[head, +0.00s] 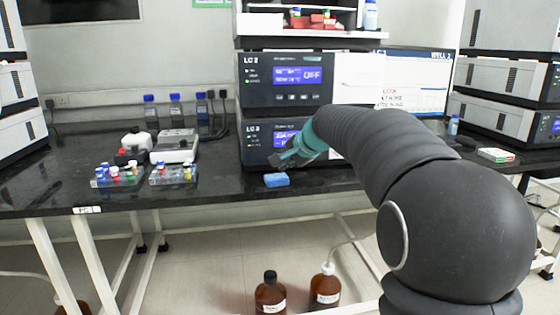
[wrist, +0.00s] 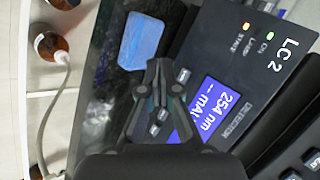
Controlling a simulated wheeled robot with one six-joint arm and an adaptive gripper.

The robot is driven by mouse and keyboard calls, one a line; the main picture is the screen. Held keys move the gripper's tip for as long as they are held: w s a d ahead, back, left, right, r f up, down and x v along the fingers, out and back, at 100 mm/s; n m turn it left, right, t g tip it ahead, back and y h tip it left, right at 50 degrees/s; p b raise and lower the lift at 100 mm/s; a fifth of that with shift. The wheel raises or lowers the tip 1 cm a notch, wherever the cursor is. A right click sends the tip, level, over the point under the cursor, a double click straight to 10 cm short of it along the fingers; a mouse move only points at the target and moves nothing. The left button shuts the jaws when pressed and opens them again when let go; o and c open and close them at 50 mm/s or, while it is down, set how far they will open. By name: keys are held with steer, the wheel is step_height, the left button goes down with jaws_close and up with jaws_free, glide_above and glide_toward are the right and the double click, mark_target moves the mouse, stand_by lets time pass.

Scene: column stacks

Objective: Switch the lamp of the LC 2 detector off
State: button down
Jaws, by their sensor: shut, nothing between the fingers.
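The LC 2 detector (head: 256,150) is the dark lower module of the middle stack, with a lit blue display partly hidden by my arm. In the wrist view its front panel (wrist: 280,85) shows tilted, with the label LC 2, small lit indicators and a blue display (wrist: 205,110) reading 254 nm. A row of small buttons (wrist: 184,75) runs beside the display, partly covered by my fingers. My gripper (wrist: 160,68) is shut and empty, its tips in front of the button row; contact cannot be told. In the head view my gripper (head: 276,160) is at the detector's lower front.
A blue block (head: 277,180) lies on the black bench (head: 225,193) just below the gripper; it also shows in the wrist view (wrist: 140,40). Above the detector sits another LC 2 module (head: 262,97) whose display reads OFF. Vial racks (head: 117,178) stand left; brown bottles (head: 270,295) stand below.

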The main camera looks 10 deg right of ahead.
steer(key=shift+s+b, duration=0.4)
steer(key=shift+s, duration=0.8)
steer(key=s+f+n, duration=0.1)
steer(key=f, duration=0.1)
steer(key=s+f+n+g, duration=0.1)
steer(key=f, duration=0.1)
steer(key=s+f, duration=0.1)
steer(key=f, duration=0.1)
steer(key=shift+s+d+f+n+g+h, duration=0.15)
steer(key=shift+s+d+n+g+h, duration=0.15)
steer(key=shift+s+d+n+g, duration=0.1)
steer(key=s+f+n+h, duration=0.1)
steer(key=s+f+n, duration=0.1)
steer(key=s, duration=0.9)
steer(key=s+f+n+g+h, duration=0.1)
steer(key=s+f+n, duration=0.2)
steer(key=s, duration=0.9)
steer(key=s+f+n+h, duration=0.1)
steer(key=s+f+n, duration=0.2)
steer(key=s, duration=0.8)
steer(key=shift+s+a+g, duration=0.25)
steer(key=shift+a+g, duration=0.05)
steer(key=shift+a, duration=0.15)
steer(key=shift+f, duration=0.1)
